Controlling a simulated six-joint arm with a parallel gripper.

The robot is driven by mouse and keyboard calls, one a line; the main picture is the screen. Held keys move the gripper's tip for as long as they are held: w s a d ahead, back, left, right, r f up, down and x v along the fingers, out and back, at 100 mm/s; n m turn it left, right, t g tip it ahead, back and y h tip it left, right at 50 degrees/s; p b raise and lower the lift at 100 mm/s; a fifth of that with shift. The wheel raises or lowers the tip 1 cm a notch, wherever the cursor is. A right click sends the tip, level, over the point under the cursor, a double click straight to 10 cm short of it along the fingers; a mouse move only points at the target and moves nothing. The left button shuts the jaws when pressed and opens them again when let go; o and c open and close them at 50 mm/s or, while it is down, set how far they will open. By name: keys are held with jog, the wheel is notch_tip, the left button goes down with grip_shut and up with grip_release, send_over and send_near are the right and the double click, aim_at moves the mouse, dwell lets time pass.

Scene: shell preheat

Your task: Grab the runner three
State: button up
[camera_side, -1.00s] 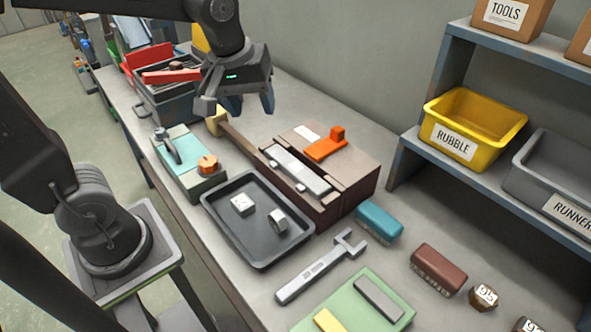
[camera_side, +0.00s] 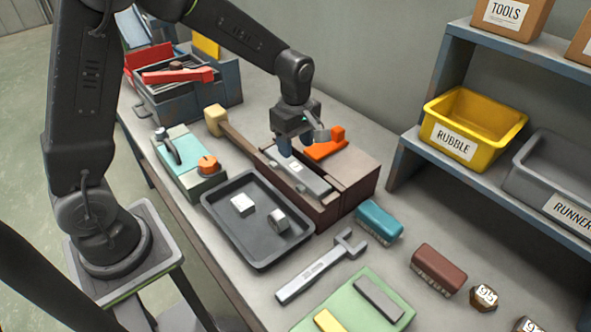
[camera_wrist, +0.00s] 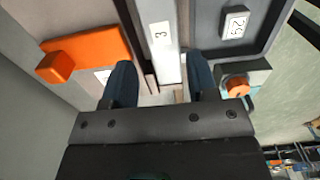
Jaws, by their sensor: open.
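Runner three, a pale grey bar with a "3" label (camera_wrist: 160,35), lies in the channel of a brown block (camera_side: 347,192). The bar (camera_side: 306,181) also shows in the side view, partly hidden behind my gripper. My gripper (camera_side: 302,150) is open above the back end of the bar and block. In the wrist view my two blue fingertips (camera_wrist: 162,72) stand apart on either side of the bar's line, with nothing between them that I can see held. Whether they are level with the bar is unclear.
An orange piece (camera_side: 326,147) lies on the block beside the channel. A dark tray (camera_side: 258,258) with two small pale blocks is in front. A hammer (camera_side: 216,118) lies behind, a wrench (camera_side: 312,272) and brushes to the right. A grey bin (camera_side: 545,170) labelled runner stands on the shelf.

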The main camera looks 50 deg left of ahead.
aim_at(296, 167)
jog(key=f, duration=0.6)
jog(key=shift+s+d+f, duration=0.1)
jog(key=shift+d+f, duration=0.1)
jog(key=c, duration=0.8)
